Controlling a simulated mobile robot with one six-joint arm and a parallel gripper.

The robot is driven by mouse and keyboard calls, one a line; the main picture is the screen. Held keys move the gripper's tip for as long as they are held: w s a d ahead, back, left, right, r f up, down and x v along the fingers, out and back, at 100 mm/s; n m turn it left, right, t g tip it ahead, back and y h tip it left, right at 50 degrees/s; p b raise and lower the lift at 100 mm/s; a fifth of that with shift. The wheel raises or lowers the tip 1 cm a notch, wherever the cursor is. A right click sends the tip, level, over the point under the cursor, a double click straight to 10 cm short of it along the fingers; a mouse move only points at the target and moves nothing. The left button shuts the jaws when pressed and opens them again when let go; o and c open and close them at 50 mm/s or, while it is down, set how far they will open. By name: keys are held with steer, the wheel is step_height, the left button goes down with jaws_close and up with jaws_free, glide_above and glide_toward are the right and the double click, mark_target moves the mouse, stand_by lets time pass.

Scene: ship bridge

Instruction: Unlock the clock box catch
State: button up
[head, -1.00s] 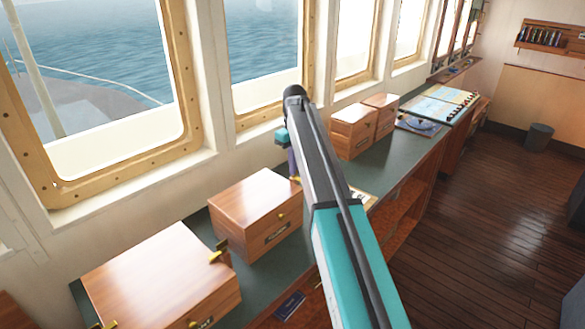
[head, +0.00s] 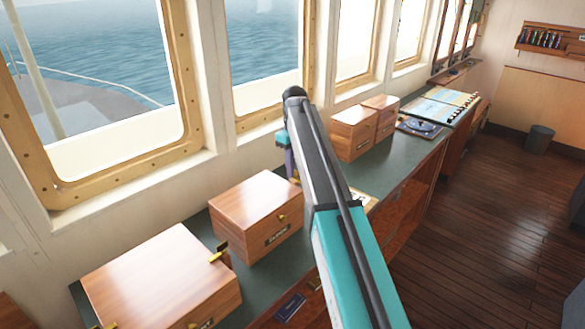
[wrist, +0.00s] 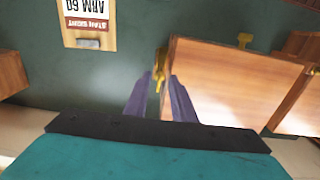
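A wooden box (head: 258,205) with brass fittings stands on the green counter, and it also shows in the wrist view (wrist: 225,85). A brass catch (wrist: 160,64) sits on its side face, at the left edge of the box in the wrist view. My gripper (wrist: 161,80) is open, with its two purple fingers apart and the catch seen between their tips. I cannot tell whether the fingers touch it. In the head view my gripper (head: 291,167) is beside that box's right side, partly hidden by my arm. No label readable in these views names the clock box.
A larger wooden box (head: 160,275) with a side catch stands at left. Two smaller boxes (head: 352,133) stand farther along the green counter (head: 400,155). A "STAR SIGHT" card (wrist: 90,22) lies near the gripper. Window frames (head: 190,100) rise behind.

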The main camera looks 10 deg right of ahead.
steer(key=shift+r, duration=0.45)
step_height(320, 180, up, 13)
steer(key=b, duration=0.4)
stand_by(0.5)
